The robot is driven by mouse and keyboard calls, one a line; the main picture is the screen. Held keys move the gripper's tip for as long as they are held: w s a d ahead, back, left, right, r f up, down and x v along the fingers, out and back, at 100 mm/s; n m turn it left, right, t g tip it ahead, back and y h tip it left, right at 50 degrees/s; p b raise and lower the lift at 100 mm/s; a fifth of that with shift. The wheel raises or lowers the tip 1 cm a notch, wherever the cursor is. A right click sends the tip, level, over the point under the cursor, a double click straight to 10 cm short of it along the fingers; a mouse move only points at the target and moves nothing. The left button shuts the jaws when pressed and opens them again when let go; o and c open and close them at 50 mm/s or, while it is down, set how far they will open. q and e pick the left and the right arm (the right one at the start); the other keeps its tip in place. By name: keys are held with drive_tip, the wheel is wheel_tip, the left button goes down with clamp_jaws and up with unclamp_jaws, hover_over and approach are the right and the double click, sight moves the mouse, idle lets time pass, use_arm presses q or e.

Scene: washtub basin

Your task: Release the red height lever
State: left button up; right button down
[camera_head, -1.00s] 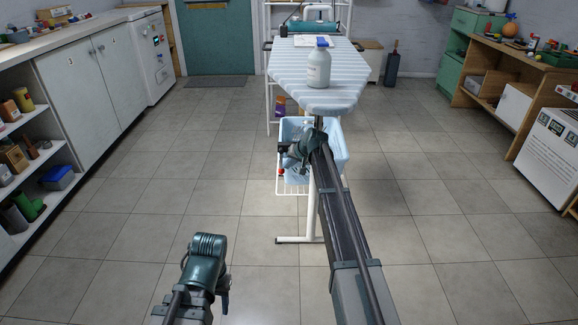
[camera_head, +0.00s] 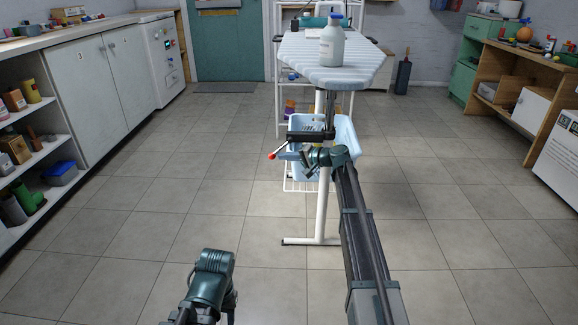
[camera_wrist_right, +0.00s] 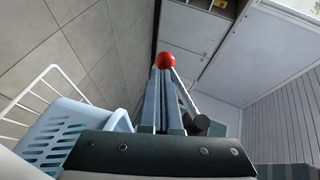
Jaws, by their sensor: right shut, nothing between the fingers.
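The height lever's red knob (camera_head: 272,156) sits left of the ironing board's post, under a dark bracket (camera_head: 310,136). In the right wrist view, the red knob (camera_wrist_right: 193,61) is just beyond the fingertips, and its pale rod runs along their right side to a dark round end. My right gripper (camera_head: 284,156) reaches in from the right, fingers closed together with nothing between them. Whether they touch the rod or knob I cannot tell. My left gripper (camera_head: 232,306) is low in the head view, pointing down; its fingers are not clear. The striped ironing board (camera_head: 330,75) is above the lever.
A white bottle (camera_head: 332,46) stands upright on the board. A light blue basket (camera_head: 347,135) is behind my right gripper, around the stand. The stand's white foot (camera_head: 310,241) rests on the tiled floor. Open floor lies on both sides.

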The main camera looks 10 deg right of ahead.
sight(277, 151)
use_arm(q)
drive_tip(key=shift+r+p, duration=0.85)
drive_tip(key=shift+r, duration=0.15)
use_arm(e)
drive_tip(key=shift+w+a+r, duration=0.15)
drive_tip(key=shift+a+r, duration=0.35)
drive_tip(key=shift+a, duration=0.1)
drive_tip(key=shift+w+a+r, duration=0.15)
drive_tip(key=shift+a+r, duration=0.3)
drive_tip(key=shift+a, duration=0.15)
use_arm(q)
drive_tip(key=shift+r, duration=0.1)
use_arm(e)
drive_tip(key=shift+a+r, duration=0.15)
drive_tip(key=shift+f+b, duration=0.4)
drive_tip(key=shift+f, duration=0.1)
use_arm(q)
wheel_tip(277, 151, down, 6)
drive_tip(key=d+b, duration=0.1)
drive_tip(key=b, duration=0.4)
drive_tip(key=shift+d, duration=0.15)
use_arm(e)
drive_tip(key=s+d+f, duration=0.5)
drive_tip(key=s+d, duration=0.2)
drive_tip(key=shift+s+d+f, duration=0.15)
drive_tip(key=shift+s+d, duration=0.1)
drive_tip(key=shift+s, duration=0.1)
use_arm(q)
drive_tip(key=shift+s, duration=0.1)
